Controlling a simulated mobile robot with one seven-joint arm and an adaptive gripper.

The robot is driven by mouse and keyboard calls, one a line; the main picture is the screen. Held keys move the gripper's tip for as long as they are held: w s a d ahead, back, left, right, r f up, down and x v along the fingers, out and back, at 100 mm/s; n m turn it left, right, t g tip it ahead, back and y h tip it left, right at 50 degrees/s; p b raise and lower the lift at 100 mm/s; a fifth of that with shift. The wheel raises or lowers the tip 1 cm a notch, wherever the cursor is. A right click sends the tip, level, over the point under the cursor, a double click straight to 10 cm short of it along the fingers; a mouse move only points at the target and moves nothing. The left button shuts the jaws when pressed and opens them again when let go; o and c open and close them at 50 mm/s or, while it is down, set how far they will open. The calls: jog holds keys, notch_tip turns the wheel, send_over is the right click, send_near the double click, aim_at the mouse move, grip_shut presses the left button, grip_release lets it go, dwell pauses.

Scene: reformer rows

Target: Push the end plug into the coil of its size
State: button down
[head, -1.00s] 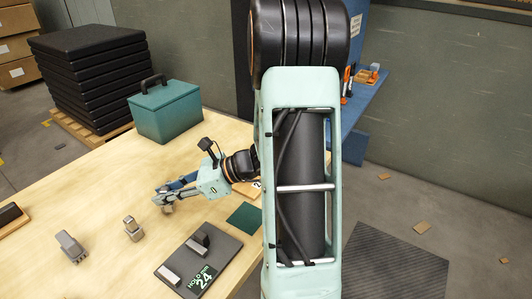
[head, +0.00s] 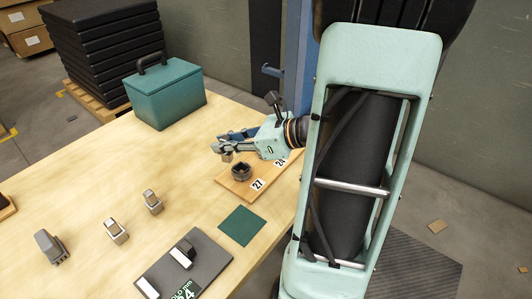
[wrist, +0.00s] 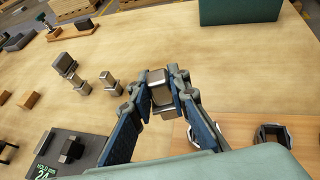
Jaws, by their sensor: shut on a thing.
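My gripper (head: 219,150) is shut on a small grey metal end plug (head: 227,157), held above the near-left part of the wooden board (head: 228,187). In the wrist view the plug (wrist: 160,93) sits between the fingertips, clear of the coils. A dark hexagonal coil (head: 241,171) stands on the board beside the label 27, just below and right of the plug in the head view. The wrist view shows an open coil (wrist: 272,136) at the right and a dark shape partly behind my right finger, possibly another coil. A label 24 is partly hidden by my arm.
Two other small metal pieces (head: 152,202) (head: 116,231) and a larger grey piece (head: 50,246) stand on the table at left. A dark stand (head: 210,257) marked 24 and a green square (head: 240,226) lie nearer. A teal box (head: 165,98) stands behind.

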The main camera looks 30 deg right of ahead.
jog(key=s+d+r+m+t+h, duration=0.2)
jog(key=s+d+r+m+h, duration=0.15)
jog(key=s+d, duration=0.25)
jog(key=w+d+f, duration=0.3)
jog(key=w+d+f+b, duration=0.1)
jog(key=w+d+f, duration=0.1)
jog(key=w+f, duration=0.1)
jog(key=w+d+f, duration=0.3)
jog(key=w, duration=0.2)
jog(key=shift+d+f, duration=0.35)
jog(key=shift+f+b, duration=0.45)
jog(key=shift+f, duration=1.1)
jog(key=shift+f, duration=0.2)
jog(key=c, duration=1.8)
grip_release()
